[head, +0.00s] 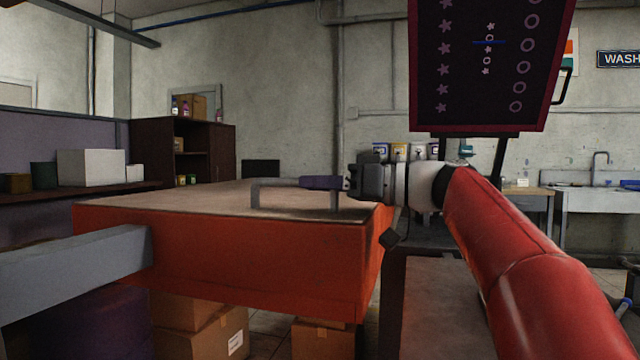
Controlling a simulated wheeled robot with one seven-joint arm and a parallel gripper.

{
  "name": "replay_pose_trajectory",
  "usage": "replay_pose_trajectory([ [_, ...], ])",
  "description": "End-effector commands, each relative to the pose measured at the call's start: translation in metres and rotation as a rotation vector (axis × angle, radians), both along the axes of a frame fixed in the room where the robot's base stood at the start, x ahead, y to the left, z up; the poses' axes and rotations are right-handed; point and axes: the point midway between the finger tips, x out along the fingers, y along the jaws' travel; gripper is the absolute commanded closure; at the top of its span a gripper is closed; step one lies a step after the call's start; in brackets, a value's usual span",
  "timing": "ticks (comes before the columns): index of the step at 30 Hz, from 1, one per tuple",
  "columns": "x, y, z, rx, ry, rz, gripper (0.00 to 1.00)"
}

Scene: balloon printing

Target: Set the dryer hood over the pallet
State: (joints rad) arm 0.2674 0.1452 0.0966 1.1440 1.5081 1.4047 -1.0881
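The dryer hood (225,255) looks like a wide orange-red box with a dusty pale top, left of centre. A grey beam (75,262) meets its left side. A grey bar handle (257,195) stands on its top near the right end. My gripper (322,183) reaches in from the right, and its purple fingers overlap the handle's crossbar. The gap between the fingers is hidden, so I cannot tell whether they are shut on it. A flat grey-brown board (440,300), apparently the pallet, lies lower right of the hood, partly behind my red arm.
A dark tilted panel (490,60) with stars and circles rises above my arm. Cardboard boxes (215,335) sit under the hood. A shelf unit (205,150) stands behind left, and a sink bench (600,195) at the back right.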

Motion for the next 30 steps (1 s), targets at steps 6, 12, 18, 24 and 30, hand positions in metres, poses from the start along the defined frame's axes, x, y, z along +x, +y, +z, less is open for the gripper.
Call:
replay_pose_trajectory([
  [6,0.0,0.0,0.0,0.0,0.0,0.0,1.0],
  [12,-0.001,0.0,0.0,0.0,-0.001,0.0,1.0],
  [18,-0.013,-0.007,-0.003,-0.001,-0.003,-0.026,1.0],
  [24,-0.051,-0.025,-0.008,-0.003,-0.006,-0.111,1.0],
  [30,-0.115,-0.048,-0.009,-0.003,-0.009,-0.246,1.0],
])
